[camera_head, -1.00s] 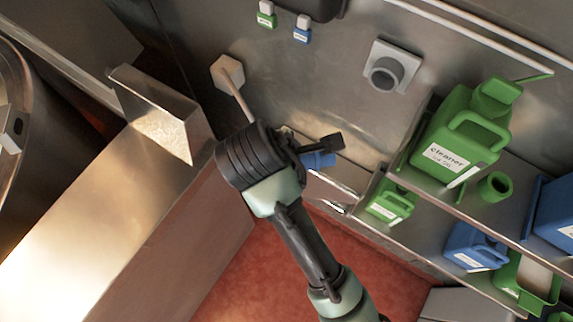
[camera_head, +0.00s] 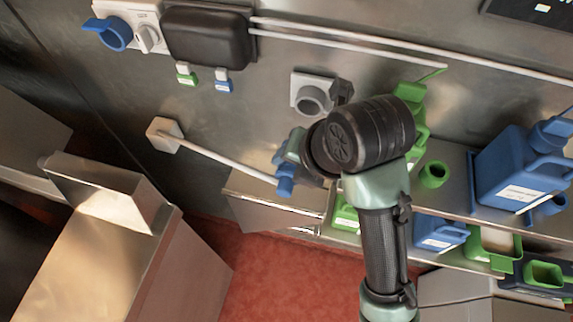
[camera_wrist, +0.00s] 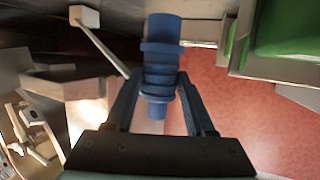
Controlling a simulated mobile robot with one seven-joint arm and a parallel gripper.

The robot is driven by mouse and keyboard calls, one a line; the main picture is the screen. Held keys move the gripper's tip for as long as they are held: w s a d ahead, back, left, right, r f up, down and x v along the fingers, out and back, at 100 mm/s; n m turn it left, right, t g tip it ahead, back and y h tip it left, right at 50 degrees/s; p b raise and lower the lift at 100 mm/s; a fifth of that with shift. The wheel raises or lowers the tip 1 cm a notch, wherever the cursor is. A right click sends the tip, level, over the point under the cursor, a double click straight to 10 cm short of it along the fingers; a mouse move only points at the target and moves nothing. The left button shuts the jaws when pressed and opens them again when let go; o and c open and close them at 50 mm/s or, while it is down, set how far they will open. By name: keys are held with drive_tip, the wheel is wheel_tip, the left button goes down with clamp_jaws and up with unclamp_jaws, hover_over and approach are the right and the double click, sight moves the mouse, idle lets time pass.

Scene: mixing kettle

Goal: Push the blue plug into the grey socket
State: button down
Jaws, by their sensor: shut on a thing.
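The blue plug (camera_head: 285,181) is held in my gripper (camera_head: 290,160), left of and below the grey socket. In the wrist view the blue plug (camera_wrist: 160,62) sits between the two dark fingers of my gripper (camera_wrist: 158,95), its round end pointing away from the palm. A white cable (camera_head: 215,160) runs from a white wall box (camera_head: 164,135) to the plug. The grey socket (camera_head: 311,98) is a round fitting on a square plate on the steel wall, apart from the plug. My arm covers part of the area just right of the socket.
A steel shelf (camera_head: 458,190) at the right holds green and blue canisters (camera_head: 518,178). A dark box (camera_head: 208,36) and a blue switch (camera_head: 113,34) are on the wall at the upper left. A steel counter (camera_head: 95,255) stands at the lower left. The wall around the socket's left side is clear.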

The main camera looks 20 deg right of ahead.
drive_tip(key=w+d+p, duration=0.1)
drive_tip(key=w+p, duration=0.1)
drive_tip(key=w+d, duration=0.1)
drive_tip(key=w, duration=0.1)
drive_tip(key=shift+d+r+p, duration=0.15)
drive_tip(key=shift+d+p, duration=0.2)
drive_tip(key=shift+p, duration=0.05)
drive_tip(key=shift+w+d+f, duration=0.1)
drive_tip(key=shift+w+f, duration=0.05)
drive_tip(key=shift+f, duration=0.05)
drive_tip(key=shift+b, duration=0.3)
drive_tip(key=shift+w+d+b, duration=0.1)
drive_tip(key=shift+w+b, duration=0.05)
drive_tip(key=shift+b, duration=0.35)
drive_tip(key=shift+w+d+r, duration=0.1)
drive_tip(key=shift+w+d+b, duration=0.2)
drive_tip(key=shift+w+d, duration=0.25)
drive_tip(key=shift+w, duration=0.2)
drive_tip(key=shift+w+d+b, duration=0.2)
drive_tip(key=shift+w+d, duration=0.2)
drive_tip(key=shift+w, duration=0.2)
drive_tip(key=shift+w+d+r, duration=0.1)
drive_tip(key=shift+w+d, duration=0.15)
drive_tip(key=shift+w, duration=0.05)
unclamp_jaws()
idle(0.4)
